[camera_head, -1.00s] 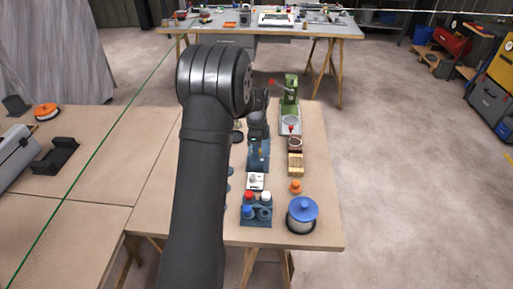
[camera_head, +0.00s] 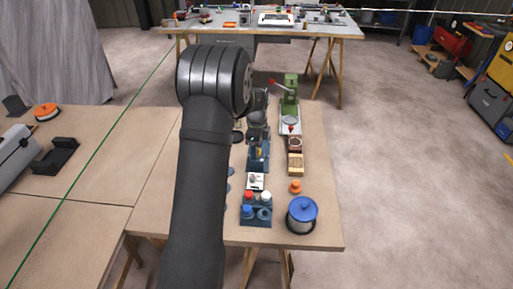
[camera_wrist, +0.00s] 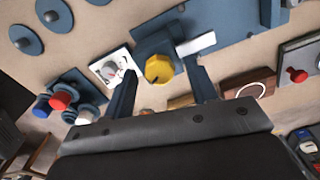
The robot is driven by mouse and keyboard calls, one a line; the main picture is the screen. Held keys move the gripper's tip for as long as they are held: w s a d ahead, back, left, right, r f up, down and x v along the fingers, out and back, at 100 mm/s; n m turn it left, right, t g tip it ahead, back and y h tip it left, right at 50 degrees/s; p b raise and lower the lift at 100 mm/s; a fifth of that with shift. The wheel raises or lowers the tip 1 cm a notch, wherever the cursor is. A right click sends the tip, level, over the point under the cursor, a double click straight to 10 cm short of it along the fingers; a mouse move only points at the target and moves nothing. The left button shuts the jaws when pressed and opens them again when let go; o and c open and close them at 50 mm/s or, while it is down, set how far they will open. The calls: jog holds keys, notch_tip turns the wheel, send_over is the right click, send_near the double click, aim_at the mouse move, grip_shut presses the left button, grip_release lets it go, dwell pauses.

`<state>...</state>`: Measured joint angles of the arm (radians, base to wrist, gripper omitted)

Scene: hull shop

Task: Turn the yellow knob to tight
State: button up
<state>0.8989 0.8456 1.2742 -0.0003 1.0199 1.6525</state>
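The yellow knob (camera_wrist: 158,69) sits on a dark blue block in the wrist view, with a small dark mark on its lower left edge. The block stands on a blue plate (camera_wrist: 225,27), which also shows in the head view (camera_head: 259,163). My gripper (camera_wrist: 160,65) is open, with one finger to the left and one to the right of the knob. Gaps show on both sides, so the fingers do not grip it. A white card with a grey dial (camera_wrist: 109,70) lies just left of the block. In the head view my wrist hides most of the knob.
A blue rack with red, blue and white caps (camera_head: 256,214) stands toward the near edge, beside a blue-lidded pot (camera_head: 302,214). An orange piece (camera_head: 295,187), a wooden block (camera_head: 295,163) and a green press (camera_head: 290,90) line the right side. Round blue pieces lie left.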

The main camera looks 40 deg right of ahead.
notch_tip(320, 180, up, 17)
jog(key=shift+r, duration=0.2)
dwell(0.5)
jog(key=shift+f, duration=0.1)
notch_tip(320, 180, down, 17)
jog(key=shift+f, duration=0.2)
dwell(0.5)
